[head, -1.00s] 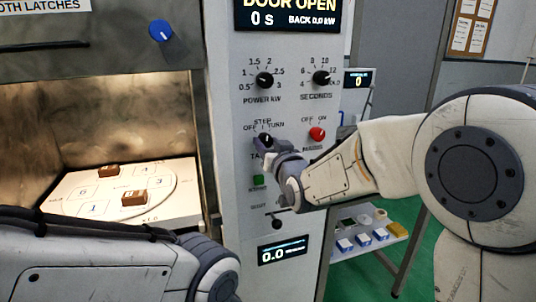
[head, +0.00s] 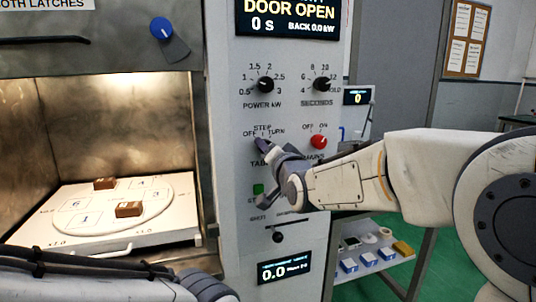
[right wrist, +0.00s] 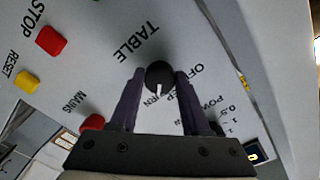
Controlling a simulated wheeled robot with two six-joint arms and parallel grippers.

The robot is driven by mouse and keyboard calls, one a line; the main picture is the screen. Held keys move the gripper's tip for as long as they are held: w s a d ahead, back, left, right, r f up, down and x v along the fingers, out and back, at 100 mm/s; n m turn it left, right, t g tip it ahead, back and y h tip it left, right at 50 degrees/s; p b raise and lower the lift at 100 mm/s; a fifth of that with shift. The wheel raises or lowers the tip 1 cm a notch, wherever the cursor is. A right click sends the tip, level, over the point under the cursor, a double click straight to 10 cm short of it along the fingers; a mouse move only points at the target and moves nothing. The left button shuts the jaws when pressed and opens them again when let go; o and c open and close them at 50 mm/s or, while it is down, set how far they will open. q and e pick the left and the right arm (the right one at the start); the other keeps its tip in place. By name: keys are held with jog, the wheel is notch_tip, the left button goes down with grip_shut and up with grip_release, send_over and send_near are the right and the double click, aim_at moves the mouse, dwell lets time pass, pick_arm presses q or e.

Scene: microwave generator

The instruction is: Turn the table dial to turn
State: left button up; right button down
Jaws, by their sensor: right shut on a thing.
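The table dial (right wrist: 159,75) is a round black knob with a white pointer mark, under the labels OFF, STEP and TURN on the control panel (head: 225,120). In the right wrist view it sits between the two fingers of my right gripper (right wrist: 160,85), which is shut on it. The pointer mark faces the gripper's palm, toward the partly hidden STEP and TURN labels; I cannot tell exactly which. In the head view my right gripper (head: 268,150) covers most of the dial. My left arm shows at the lower left, but its fingers are out of view.
The red mains knob (head: 318,142) is close right of my right gripper; the green button (head: 258,189) is below. Power (head: 265,84) and seconds (head: 322,84) dials are above. The open chamber holds a turntable (head: 75,222) with two brown blocks. A shelf (head: 385,256) stands at right.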

dwell(0.4)
jog(key=shift+c, duration=1.8)
grip_release()
jog(key=shift+s, duration=0.1)
jog(key=v, duration=1)
jog(key=shift+b, duration=0.45)
jog(key=shift+s+d, duration=0.1)
jog(key=shift+s, duration=0.05)
